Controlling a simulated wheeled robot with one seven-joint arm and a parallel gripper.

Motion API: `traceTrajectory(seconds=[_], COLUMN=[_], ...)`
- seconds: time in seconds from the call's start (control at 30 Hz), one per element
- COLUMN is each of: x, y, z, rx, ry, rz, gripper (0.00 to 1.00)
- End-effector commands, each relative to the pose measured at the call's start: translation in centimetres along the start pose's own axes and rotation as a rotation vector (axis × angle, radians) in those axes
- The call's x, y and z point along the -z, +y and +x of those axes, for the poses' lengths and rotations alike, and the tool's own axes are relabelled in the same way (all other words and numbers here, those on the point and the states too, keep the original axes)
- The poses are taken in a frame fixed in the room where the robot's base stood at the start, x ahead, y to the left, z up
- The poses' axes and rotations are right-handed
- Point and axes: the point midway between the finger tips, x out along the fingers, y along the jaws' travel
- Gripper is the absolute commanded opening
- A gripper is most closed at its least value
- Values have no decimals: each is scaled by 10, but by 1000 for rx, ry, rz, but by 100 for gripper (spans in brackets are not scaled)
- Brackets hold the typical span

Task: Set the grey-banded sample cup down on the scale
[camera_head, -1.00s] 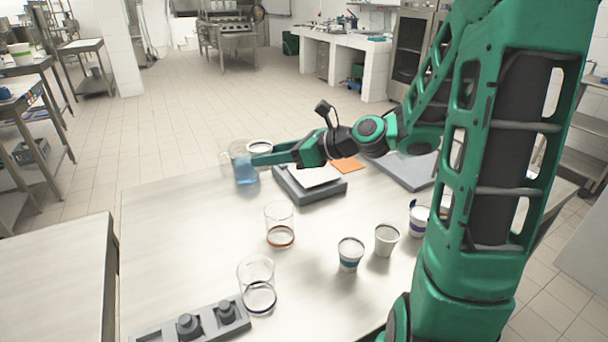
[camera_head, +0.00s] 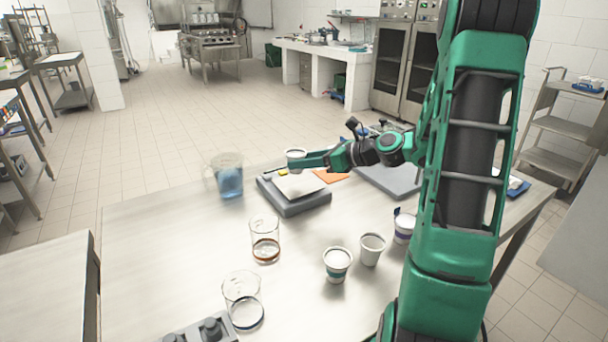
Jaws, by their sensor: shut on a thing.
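My gripper (camera_head: 308,160) is shut on a small white cup (camera_head: 296,153). Its grey band cannot be made out, as the fingers cover much of its side. The cup looks upright and is held in the air above the back part of the scale. The scale (camera_head: 305,204) is a dark grey box with a pale top plate (camera_head: 297,185), and nothing is seen standing on the plate. The cup appears apart from the plate, but the exact height is hard to tell.
A jug of blue liquid (camera_head: 229,181) stands left of the scale, and a grey slab (camera_head: 392,178) lies to the right. Two glass beakers (camera_head: 265,240) and three other cups (camera_head: 337,265) stand nearer. An orange sheet (camera_head: 332,175) lies behind the scale.

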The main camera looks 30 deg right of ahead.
Motion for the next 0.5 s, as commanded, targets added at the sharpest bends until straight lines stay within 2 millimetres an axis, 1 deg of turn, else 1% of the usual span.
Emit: traceTrajectory(seconds=[0.03,0.17,0.33,0.5], x=[2,8,31,41], y=[-4,-6,-8,-9], z=[0,1,10,14], rx=[0,-1,-2,-1], ry=[0,0,1,0], rz=[2,4,5,2], gripper=[18,18,18,18])
